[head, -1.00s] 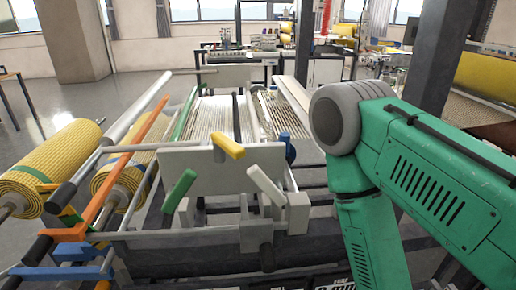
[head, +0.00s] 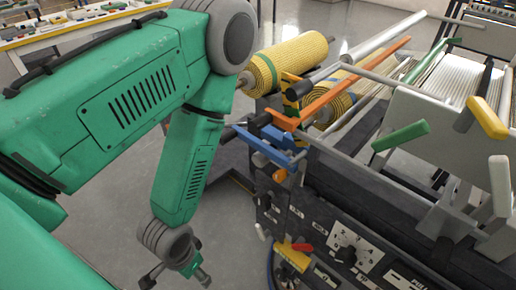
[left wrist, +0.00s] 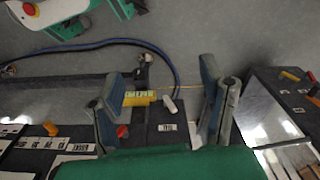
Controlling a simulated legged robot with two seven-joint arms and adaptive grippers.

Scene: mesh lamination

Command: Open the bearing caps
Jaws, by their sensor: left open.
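Which parts are the bearing caps is not clear. Yellow (head: 487,117), green (head: 401,136) and white (head: 499,186) handles stand on the machine frame at the right of the head view. Lower on its front are a yellow handle (head: 293,257), a small red part (head: 303,247) and a white lever (head: 263,232). My left gripper (head: 178,279) is left of the machine, apart from it. In the left wrist view my left gripper (left wrist: 160,82) is open and empty, with the yellow handle (left wrist: 140,98) and white lever (left wrist: 170,105) seen between its fingers. My right gripper is out of view.
Yellow mesh rolls (head: 290,62) lie at the machine's left end, beside an orange bar (head: 350,80) and blue brackets (head: 262,148). A dial panel (head: 352,252) is on the front. Grey floor (head: 225,225) is free left of the machine. A blue hose (left wrist: 160,52) lies on the floor.

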